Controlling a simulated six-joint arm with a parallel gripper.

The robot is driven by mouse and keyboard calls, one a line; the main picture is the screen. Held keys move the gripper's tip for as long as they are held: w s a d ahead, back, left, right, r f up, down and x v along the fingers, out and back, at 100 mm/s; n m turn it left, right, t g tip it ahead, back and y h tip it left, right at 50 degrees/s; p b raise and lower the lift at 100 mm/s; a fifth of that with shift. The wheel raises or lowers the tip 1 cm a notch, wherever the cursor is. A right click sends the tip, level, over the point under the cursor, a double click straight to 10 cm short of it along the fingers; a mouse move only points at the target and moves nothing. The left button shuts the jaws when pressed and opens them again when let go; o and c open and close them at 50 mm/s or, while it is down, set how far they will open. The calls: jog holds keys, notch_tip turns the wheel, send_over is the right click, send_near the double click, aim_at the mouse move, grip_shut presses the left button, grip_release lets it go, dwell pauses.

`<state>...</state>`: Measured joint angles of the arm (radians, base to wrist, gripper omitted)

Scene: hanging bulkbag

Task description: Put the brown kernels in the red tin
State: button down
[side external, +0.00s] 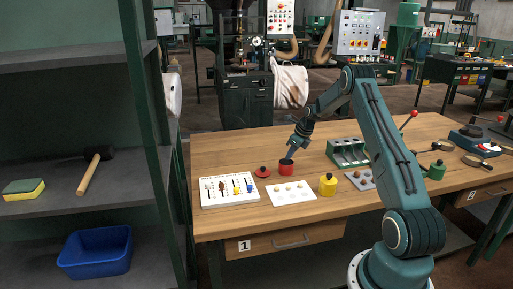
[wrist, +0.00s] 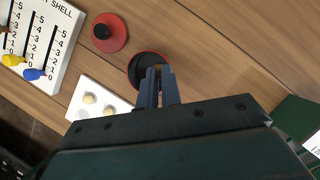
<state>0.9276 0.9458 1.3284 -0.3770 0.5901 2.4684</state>
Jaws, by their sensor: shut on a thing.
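The red tin (side external: 287,169) stands open on the wooden bench, and its dark inside shows in the wrist view (wrist: 135,68). Its red lid (side external: 262,172) lies to its left; the black knob on the lid shows in the wrist view (wrist: 102,32). A white card-like tray (side external: 306,195) in front of the tin holds several small pale and brownish kernels (side external: 289,189). My gripper (side external: 289,157) points down right at the tin's mouth. Its blue fingers (wrist: 158,75) are closed together on a small kernel, which is mostly hidden between them.
A white slider board (side external: 232,203) is at the left. A yellow tin (side external: 327,186), a grey tray (side external: 352,175) and a green rack (side external: 348,146) stand to the right. Further right are a green tin (side external: 436,170) and a red-knobbed lever (side external: 413,114). Bare bench lies behind the red tin.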

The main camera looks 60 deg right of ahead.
jog(key=c, duration=1.5)
grip_release()
jog(key=v, duration=1.3)
jog(key=shift+s+r, duration=0.2)
jog(key=shift+r, duration=0.1)
